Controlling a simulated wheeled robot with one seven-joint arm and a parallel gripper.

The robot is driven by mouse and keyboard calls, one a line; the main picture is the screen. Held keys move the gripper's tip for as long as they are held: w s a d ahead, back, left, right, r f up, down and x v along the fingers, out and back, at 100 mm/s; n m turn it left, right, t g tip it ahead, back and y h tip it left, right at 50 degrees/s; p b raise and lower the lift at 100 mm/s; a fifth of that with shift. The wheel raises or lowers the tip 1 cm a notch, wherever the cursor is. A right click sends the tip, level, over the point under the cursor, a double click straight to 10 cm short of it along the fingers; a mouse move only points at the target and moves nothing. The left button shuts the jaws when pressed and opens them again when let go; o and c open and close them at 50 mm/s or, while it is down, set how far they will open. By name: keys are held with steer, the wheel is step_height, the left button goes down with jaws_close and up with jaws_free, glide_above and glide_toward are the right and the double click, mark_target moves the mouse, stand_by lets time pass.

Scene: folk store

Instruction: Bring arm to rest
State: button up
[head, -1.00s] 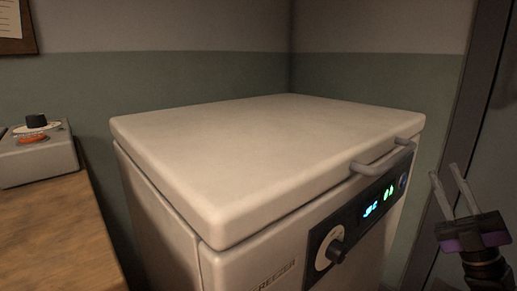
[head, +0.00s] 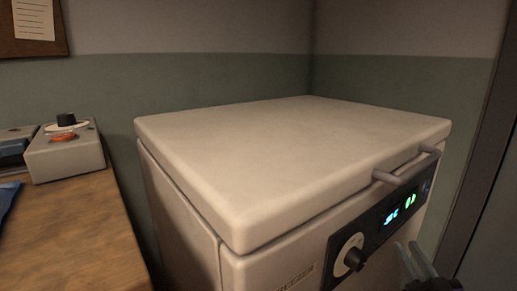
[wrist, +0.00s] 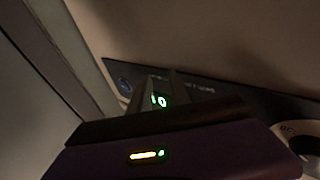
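My gripper (head: 412,256) is low at the right in the head view, in front of the freezer's control panel. Its two fingers stand apart with nothing between them. The fingers also show in the wrist view (wrist: 162,90), against the dark panel with a green light visible between them. The rest of my arm is mostly out of the head view.
A white chest freezer (head: 290,160) with its lid shut fills the middle. Its grey handle (head: 408,166) and panel with a dial (head: 352,256) face front right. A wooden counter (head: 75,235) at left holds a grey box (head: 66,155) with a red button.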

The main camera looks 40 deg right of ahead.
steer(key=s+a+f+y+p, duration=0.1)
steer(key=s+a+f+y, duration=0.15)
steer(key=a, duration=0.75)
steer(key=s+a+f+y, duration=0.2)
steer(key=a+f, duration=0.1)
steer(key=a, duration=0.8)
steer(key=s+a+f+n+g+y+p, duration=0.1)
steer(key=s+a+n+y, duration=0.35)
steer(key=a, duration=0.35)
steer(key=s+a+f+n+y+p, duration=0.1)
steer(key=s+a+n+y, duration=0.2)
steer(key=s+a, duration=0.35)
step_height(320, 180, up, 39)
steer(key=w+a+p, duration=0.1)
steer(key=p, duration=3.6)
steer(key=shift+w+f+p, duration=0.2)
steer(key=shift+w+p, duration=0.1)
steer(key=shift+p, duration=0.1)
